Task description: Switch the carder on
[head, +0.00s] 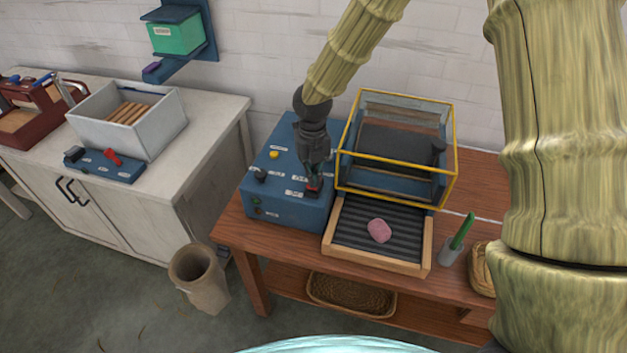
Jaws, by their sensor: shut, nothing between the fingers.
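The carder stands on the wooden table: a blue control box (283,207) on the left, and a roller unit inside a yellow-framed guard (397,148). A ribbed feed tray (375,263) in front of the guard holds a pink wool piece (379,230).
A green item in a grey cup (450,253) and a wicker basket (482,270) stand right of the tray. At left, a white cabinet (200,130) carries a grey bin (166,126) and a blue switch panel (105,165). A waste bin (197,279) stands on the floor.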

